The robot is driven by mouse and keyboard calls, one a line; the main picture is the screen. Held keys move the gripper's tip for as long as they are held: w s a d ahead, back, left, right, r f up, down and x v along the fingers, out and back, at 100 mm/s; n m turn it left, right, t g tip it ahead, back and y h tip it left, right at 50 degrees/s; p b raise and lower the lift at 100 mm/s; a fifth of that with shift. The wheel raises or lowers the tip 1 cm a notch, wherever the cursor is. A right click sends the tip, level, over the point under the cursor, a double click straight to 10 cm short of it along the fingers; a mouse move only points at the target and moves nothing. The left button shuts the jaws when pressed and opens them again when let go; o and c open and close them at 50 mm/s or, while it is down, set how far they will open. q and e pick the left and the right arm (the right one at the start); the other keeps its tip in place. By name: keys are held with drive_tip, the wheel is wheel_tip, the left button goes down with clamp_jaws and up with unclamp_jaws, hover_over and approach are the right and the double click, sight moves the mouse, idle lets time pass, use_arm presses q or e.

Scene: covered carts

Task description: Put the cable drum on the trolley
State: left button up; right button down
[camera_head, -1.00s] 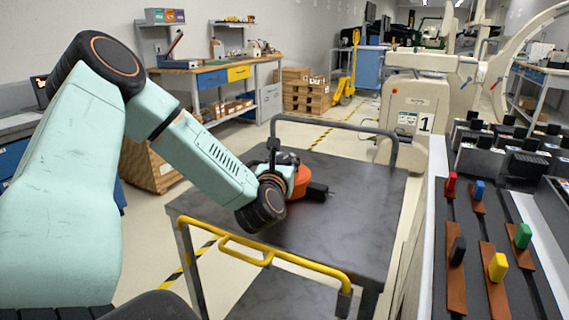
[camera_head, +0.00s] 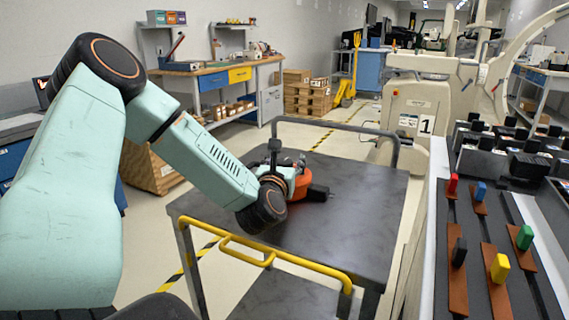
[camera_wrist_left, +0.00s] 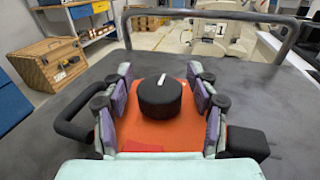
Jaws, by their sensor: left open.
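The orange cable drum (camera_head: 302,188) rests on the dark top of the trolley (camera_head: 350,215). In the left wrist view the drum (camera_wrist_left: 160,132) has a round black knob in its middle, a black handle loop at the left and a black block at the right. My left gripper (camera_wrist_left: 160,72) is open above the drum, with a finger on each side of the knob and visible gaps to it. In the head view the left wrist hides part of the drum. My right gripper is not in view.
The trolley has a yellow handle (camera_head: 265,250) at the near side and a dark rail (camera_head: 335,124) at the far side. A bench with coloured sliders (camera_head: 498,266) stands close at the right. The trolley top right of the drum is clear.

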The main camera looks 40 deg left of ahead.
use_arm(q)
drive_tip(key=shift+r, duration=0.15)
drive_tip(key=shift+s+d+r+p, duration=0.1)
drive_tip(key=shift+s+d+p, duration=0.05)
drive_tip(key=shift+s+p, duration=0.15)
drive_tip(key=p+v, duration=0.2)
drive_tip(key=v, duration=0.9)
drive_tip(key=shift+s+d, duration=0.15)
drive_tip(key=shift+s, duration=0.05)
